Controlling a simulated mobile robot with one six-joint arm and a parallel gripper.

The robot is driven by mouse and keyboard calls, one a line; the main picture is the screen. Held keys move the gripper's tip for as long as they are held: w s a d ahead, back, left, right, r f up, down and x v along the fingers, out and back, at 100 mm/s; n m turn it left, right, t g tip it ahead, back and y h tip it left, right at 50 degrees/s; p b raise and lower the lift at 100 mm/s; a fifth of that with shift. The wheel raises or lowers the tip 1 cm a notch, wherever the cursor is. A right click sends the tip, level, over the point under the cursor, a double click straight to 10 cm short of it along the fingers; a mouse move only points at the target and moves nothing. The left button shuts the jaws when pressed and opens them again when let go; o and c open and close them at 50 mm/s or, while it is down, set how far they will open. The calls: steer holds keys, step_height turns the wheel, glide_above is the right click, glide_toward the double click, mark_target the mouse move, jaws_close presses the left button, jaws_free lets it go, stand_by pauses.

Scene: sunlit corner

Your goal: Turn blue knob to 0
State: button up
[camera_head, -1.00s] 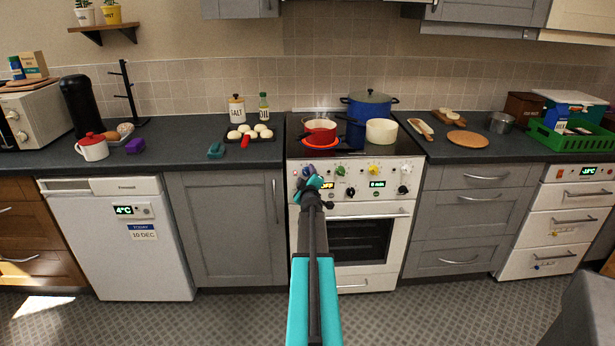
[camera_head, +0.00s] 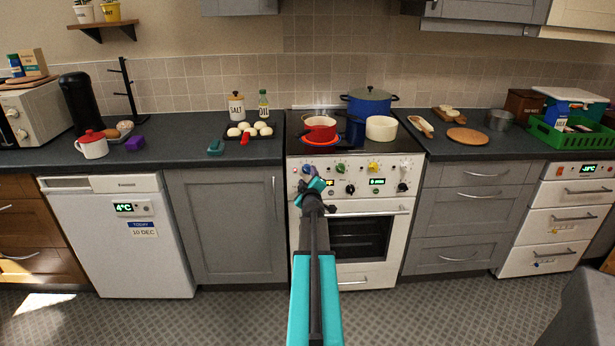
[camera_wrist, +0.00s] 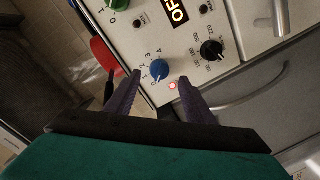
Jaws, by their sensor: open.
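The blue knob (camera_wrist: 158,70) is on the white stove panel (camera_wrist: 130,45), with small dial numbers around it, such as 3 and 4. A pale mark shows on the knob, but I cannot read its exact setting. My gripper (camera_wrist: 159,77) is open, its two dark fingers on either side of the knob in the wrist view. I cannot tell whether they touch it.
A small red light (camera_wrist: 172,86) glows beside the knob. A black knob (camera_wrist: 211,50) and an OFF display (camera_wrist: 178,10) are close by. A green knob (camera_wrist: 117,4) is farther off. A red pan (camera_head: 319,132) sits on the cooktop above the panel.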

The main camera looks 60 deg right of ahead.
steer(key=v, duration=0.9)
stand_by(0.3)
steer(key=shift+w+a, duration=0.1)
stand_by(0.3)
